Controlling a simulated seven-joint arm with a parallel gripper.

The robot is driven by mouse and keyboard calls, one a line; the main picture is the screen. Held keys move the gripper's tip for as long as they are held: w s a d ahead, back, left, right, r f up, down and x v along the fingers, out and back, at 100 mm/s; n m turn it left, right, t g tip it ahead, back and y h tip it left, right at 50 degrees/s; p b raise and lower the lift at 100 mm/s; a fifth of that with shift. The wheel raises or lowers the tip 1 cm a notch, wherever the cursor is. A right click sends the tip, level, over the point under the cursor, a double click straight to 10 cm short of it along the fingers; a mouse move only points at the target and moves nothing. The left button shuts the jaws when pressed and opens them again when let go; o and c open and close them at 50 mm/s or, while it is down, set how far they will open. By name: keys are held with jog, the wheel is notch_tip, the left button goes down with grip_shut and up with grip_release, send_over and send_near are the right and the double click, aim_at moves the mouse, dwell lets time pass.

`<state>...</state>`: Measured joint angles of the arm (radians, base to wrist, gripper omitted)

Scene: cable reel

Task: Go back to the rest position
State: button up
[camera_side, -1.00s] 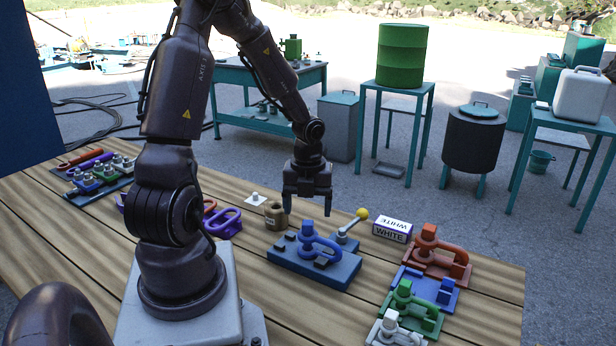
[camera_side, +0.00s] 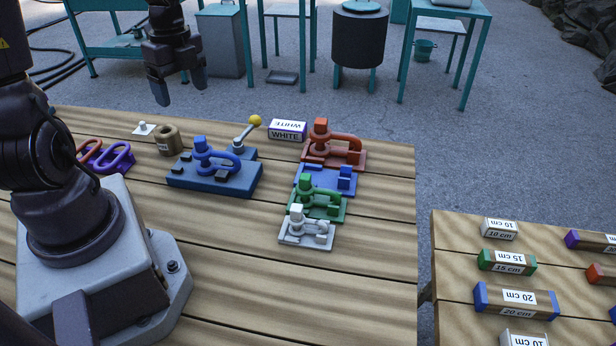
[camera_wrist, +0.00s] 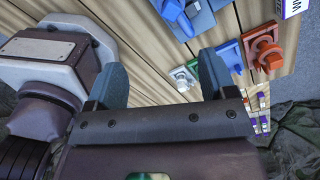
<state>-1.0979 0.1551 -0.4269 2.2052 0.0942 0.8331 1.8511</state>
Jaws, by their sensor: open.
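My gripper (camera_side: 178,92) hangs above the far left part of the wooden table (camera_side: 350,290) in the side view, with its fingers apart and nothing between them. It is clear of the things on the table. In the wrist view my gripper (camera_wrist: 160,85) shows two blue-grey fingers set wide apart with only table between them. Below and to its right stands a blue fixture (camera_side: 215,180) with a blue clamp and a yellow-knobbed lever (camera_side: 248,130).
Right of the fixture are a white-labelled box (camera_side: 287,130) and red (camera_side: 335,145), blue (camera_side: 325,180), green (camera_side: 318,203) and white (camera_side: 306,230) holders. A second table (camera_side: 455,270) holds labelled blocks. The front table area is clear.

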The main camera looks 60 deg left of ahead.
jog(key=s+d+r+n+t, duration=0.1)
jog(key=d+r+n+t, duration=0.2)
jog(key=d+r+n, duration=0.3)
jog(key=s+d+r+n+t, duration=0.2)
jog(key=d+r+n, duration=0.5)
jog(key=d, duration=0.6)
jog(key=shift+n+t, duration=0.5)
jog(key=shift+n, duration=0.1)
